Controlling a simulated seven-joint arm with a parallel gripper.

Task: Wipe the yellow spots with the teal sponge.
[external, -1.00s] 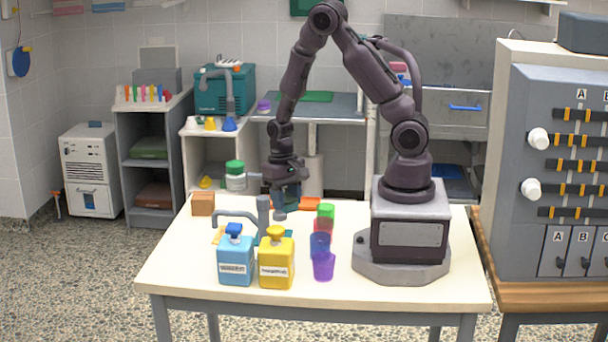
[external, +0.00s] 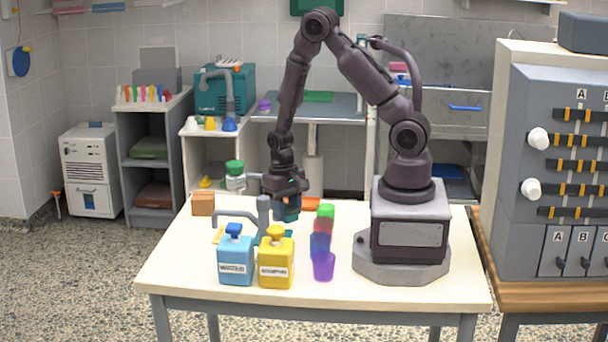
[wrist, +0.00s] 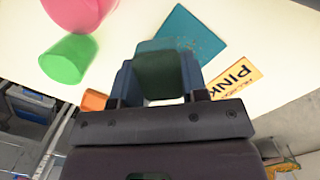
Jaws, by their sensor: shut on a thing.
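My gripper (external: 290,208) is shut on a dark teal block, which I take to be the teal sponge (wrist: 160,75). It holds the sponge over the table behind the yellow bottle. In the wrist view the sponge sits between the two fingers, in front of a flat teal square (wrist: 205,38) on the table. Whether the sponge touches the table, I cannot tell. In the external view the teal square (external: 288,236) is mostly hidden behind the bottles.
A blue bottle (external: 235,262) and a yellow bottle (external: 276,264) stand in front. Coloured cups, including a purple one (external: 323,266), stand to the right. A grey tap-like post (external: 263,215), a brown block (external: 203,204), an orange item (external: 311,203) and a "PINK" card (wrist: 236,78) are nearby.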

